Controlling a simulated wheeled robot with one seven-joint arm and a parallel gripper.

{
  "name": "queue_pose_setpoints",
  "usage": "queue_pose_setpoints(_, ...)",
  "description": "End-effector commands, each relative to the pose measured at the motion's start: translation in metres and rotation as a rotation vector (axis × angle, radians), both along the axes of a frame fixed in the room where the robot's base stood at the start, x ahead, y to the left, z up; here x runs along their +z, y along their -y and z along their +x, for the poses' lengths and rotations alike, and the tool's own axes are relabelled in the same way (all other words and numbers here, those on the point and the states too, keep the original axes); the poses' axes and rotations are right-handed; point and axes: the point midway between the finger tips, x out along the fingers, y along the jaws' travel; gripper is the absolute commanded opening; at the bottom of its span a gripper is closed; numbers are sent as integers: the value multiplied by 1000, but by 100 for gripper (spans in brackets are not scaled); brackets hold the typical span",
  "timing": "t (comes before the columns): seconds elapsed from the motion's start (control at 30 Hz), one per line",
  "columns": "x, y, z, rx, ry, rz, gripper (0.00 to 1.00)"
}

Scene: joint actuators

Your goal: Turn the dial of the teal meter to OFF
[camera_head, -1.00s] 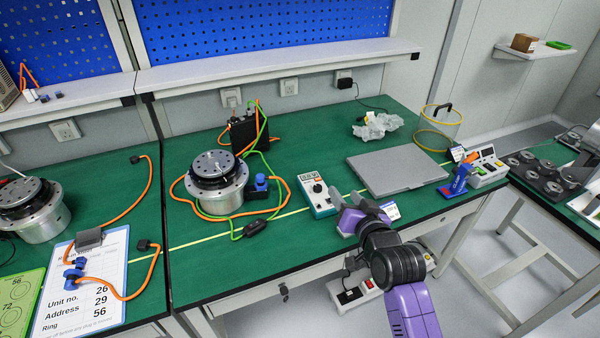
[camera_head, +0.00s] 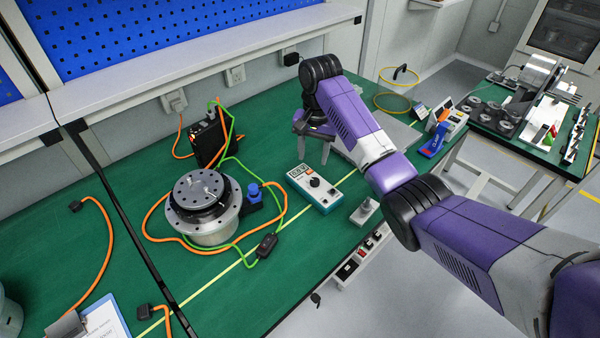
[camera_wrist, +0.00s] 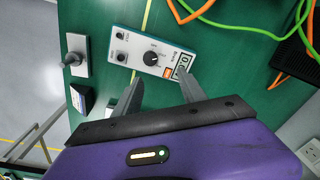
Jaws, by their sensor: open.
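The teal meter (camera_head: 314,189) lies face up on the green bench, with a white face, a display at its far end and a black dial (camera_head: 315,182) in the middle. In the wrist view the meter (camera_wrist: 136,59) lies beyond the fingers, and its dial (camera_wrist: 151,58) is uncovered. I cannot read the dial's setting for sure. My gripper (camera_head: 314,143) is above the bench, just beyond the meter's far right side. In the wrist view my gripper (camera_wrist: 160,92) is open and empty, its fingers apart from the dial; one fingertip overlaps the meter's display end.
A grey block with a knob (camera_head: 364,211) stands right of the meter at the bench's front edge. Orange and green cables (camera_head: 281,215) loop around a silver motor (camera_head: 203,212) on the left. A black box (camera_head: 210,138) stands behind it. A grey flat case (camera_head: 398,136) is partly behind my arm.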

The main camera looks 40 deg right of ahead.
Motion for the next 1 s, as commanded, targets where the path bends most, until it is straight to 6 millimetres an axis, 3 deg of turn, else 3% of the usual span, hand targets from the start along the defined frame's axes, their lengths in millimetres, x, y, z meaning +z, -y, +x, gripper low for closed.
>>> queue_pose_setpoints(0.13,-1,-4,-16,-43,-63,18,49)
queue_pose_setpoints(0.27,-10,-4,-17,-59,-66,20,49)
queue_pose_setpoints(0.7,-70,-4,-16,-56,-64,17,49)
queue_pose_setpoints(1.0,-79,-4,-16,-55,-62,17,49)
